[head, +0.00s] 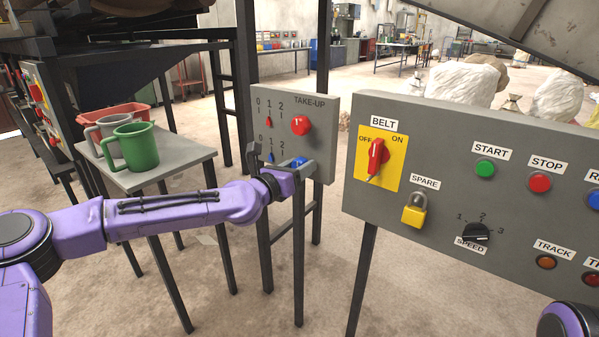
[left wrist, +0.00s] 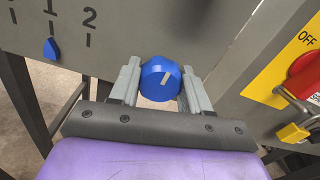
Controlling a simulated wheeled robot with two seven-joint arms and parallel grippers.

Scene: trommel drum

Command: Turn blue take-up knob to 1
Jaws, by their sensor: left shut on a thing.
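The blue take-up knob (head: 299,161) is on the grey TAKE-UP panel (head: 322,150), below a red knob (head: 300,125). In the left wrist view the blue knob (left wrist: 157,70) sits between the two fingers of my left gripper (left wrist: 157,88), which is shut on it. A white line on the knob's face slants slightly up to the right. My left gripper also shows in the head view (head: 296,172), in front of the panel. The blue pointer (left wrist: 50,48) of the lower scale stands under the 1 mark. My right gripper is out of view.
A BELT control panel (head: 400,247) with a red switch, padlock and buttons stands close on the right. A small table (head: 178,170) with a green mug (head: 136,147), a grey mug and a red tray is on the left. Dark posts stand below the panels.

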